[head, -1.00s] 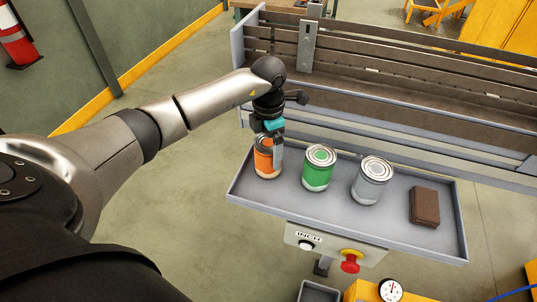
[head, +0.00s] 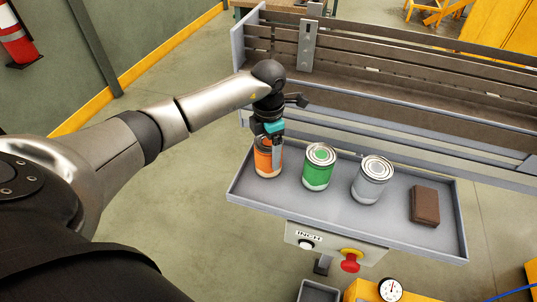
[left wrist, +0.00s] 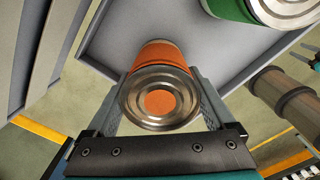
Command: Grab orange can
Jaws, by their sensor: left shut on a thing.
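The orange can (head: 264,161) stands upright at the left end of a grey tray (head: 413,238). It also shows in the left wrist view (left wrist: 158,55), its metal lid with an orange disc facing the camera. My left gripper (head: 269,150) comes down on the can from above, its fingers along the can's sides. The left wrist view shows the left gripper (left wrist: 160,95) with one finger on each side of the can, shut on it. The can's base seems to be on the tray.
A green can (head: 318,168), a grey can (head: 371,180) and a brown block (head: 424,206) stand in the tray to the right. A control box with a red button (head: 350,262) hangs below.

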